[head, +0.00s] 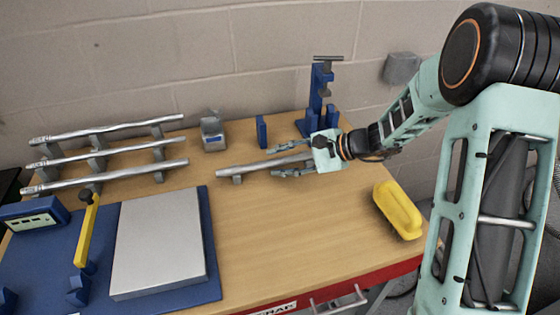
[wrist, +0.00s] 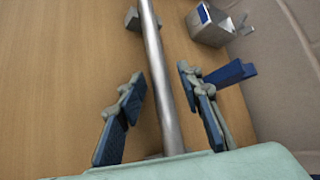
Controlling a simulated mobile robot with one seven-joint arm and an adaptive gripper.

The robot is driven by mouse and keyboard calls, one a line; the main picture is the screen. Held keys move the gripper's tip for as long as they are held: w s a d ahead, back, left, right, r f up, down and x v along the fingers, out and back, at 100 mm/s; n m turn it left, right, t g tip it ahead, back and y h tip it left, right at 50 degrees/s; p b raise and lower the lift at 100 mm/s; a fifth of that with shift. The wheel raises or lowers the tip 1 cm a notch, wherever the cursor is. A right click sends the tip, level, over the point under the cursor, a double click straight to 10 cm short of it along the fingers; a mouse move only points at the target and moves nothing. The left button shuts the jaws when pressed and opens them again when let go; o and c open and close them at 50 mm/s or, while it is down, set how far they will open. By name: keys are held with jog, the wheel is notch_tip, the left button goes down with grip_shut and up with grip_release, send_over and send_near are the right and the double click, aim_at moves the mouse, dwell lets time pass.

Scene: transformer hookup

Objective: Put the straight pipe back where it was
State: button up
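A straight grey metal pipe (head: 262,164) lies level on low grey supports at the middle back of the bench. Its right part is hidden by my gripper in the head view. My gripper (head: 272,161) is open over the pipe's right part, with one finger on each side. In the wrist view the pipe (wrist: 157,55) runs between the two spread fingers (wrist: 160,76), with a gap to each. I cannot tell whether the fingertips are down beside the pipe or still above it. A grey support block (wrist: 133,18) shows near its far end.
A rack (head: 97,142) at the left holds three similar pipes. A grey-and-blue device (head: 212,130) and a blue stand (head: 316,100) are at the back. A yellow handled object (head: 398,210) is at right. A grey plate (head: 160,240) lies on a blue mat (head: 212,250). The bench front is clear.

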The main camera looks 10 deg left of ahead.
jog(key=shift+r, duration=0.1)
jog(key=shift+r+p, duration=0.6)
jog(key=shift+p, duration=0.2)
jog(key=v, duration=1.2)
jog(key=shift+f, duration=0.15)
